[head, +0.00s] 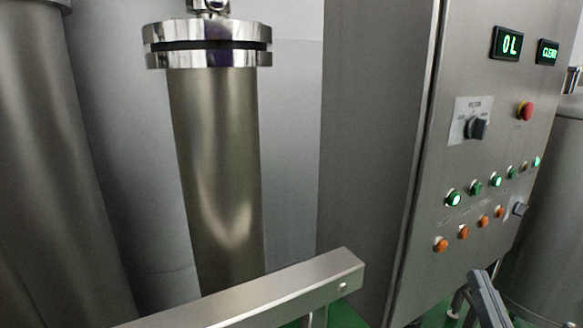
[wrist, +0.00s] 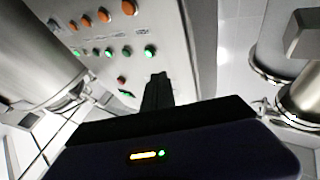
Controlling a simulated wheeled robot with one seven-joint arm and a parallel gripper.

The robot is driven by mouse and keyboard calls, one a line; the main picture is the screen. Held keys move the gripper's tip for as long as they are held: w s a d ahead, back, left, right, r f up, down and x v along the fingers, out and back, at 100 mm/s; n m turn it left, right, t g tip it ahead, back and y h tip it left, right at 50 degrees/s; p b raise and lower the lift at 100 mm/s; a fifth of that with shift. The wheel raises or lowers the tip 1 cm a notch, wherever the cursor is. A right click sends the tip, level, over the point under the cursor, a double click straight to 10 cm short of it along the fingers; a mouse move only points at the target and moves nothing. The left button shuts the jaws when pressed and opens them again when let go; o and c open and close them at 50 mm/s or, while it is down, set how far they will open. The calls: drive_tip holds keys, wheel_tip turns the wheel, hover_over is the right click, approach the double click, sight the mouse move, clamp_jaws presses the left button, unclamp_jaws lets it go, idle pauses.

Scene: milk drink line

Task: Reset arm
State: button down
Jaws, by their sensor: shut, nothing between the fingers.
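My gripper (wrist: 158,82) shows in the wrist view with its dark fingers together and nothing between them. The fingers overlap the lower part of the control panel (wrist: 180,25) in that view. I cannot tell the exact gap, but no contact with the panel shows. In the head view a grey, narrow part that looks like my gripper (head: 482,282) rises at the bottom right, in front of the panel (head: 440,150) and below its buttons. The rest of my arm is out of the head view.
The panel carries a display reading 0 L (head: 507,43), a red emergency button (head: 525,111), a black selector (head: 475,128), and several green and orange buttons. A steel filter column (head: 215,170) stands left. A steel rail (head: 270,295) crosses the front. A tank (head: 550,220) stands right.

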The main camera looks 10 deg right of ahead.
drive_tip(key=s+a+f+n+g+y, duration=0.1)
drive_tip(key=s+a+f+g+y, duration=0.1)
drive_tip(key=s+a+f, duration=0.3)
drive_tip(key=s+a+f+n+g+y, duration=0.1)
drive_tip(key=s+a+f, duration=0.3)
drive_tip(key=s+f, duration=0.4)
drive_tip(key=s+a+f+n+g+y, duration=0.2)
drive_tip(key=s+a+f, duration=0.3)
drive_tip(key=s, duration=1.1)
drive_tip(key=shift+s+a+f+g+y, duration=0.15)
drive_tip(key=shift+a+f+g+y, duration=0.15)
drive_tip(key=shift+f+g, duration=0.4)
